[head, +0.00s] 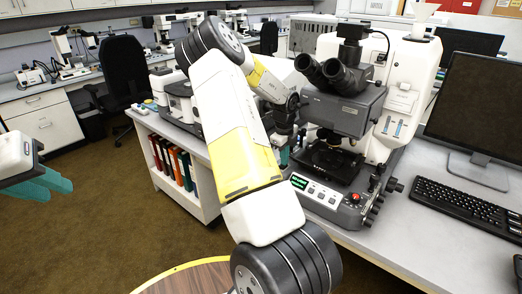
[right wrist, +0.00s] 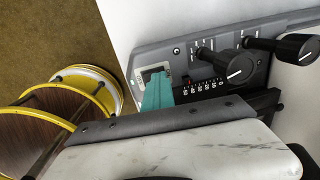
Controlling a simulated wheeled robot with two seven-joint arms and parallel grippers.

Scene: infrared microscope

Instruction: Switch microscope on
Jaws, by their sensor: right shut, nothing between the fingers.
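The microscope (head: 345,110) is a large grey and white instrument with black eyepieces, standing on the bench. Its lit display (head: 300,182) and a red knob (head: 355,197) are on the front of its base. In the right wrist view, a small switch in a light frame (right wrist: 153,72) sits on its grey side panel (right wrist: 190,68). My right gripper (right wrist: 157,92) is shut and empty, its teal fingertips at the switch and covering part of it; contact is unclear. In the head view my right arm hides the switch. My left gripper (head: 50,188) is open and empty at the left edge, away from the bench.
Several dark knobs (right wrist: 238,68) stick out of the side panel beside my right fingers. A monitor (head: 480,105) and a keyboard (head: 465,207) stand right of the microscope. A shelf with binders (head: 172,162) is below the bench. A round wooden stool top (head: 185,277) is close in front.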

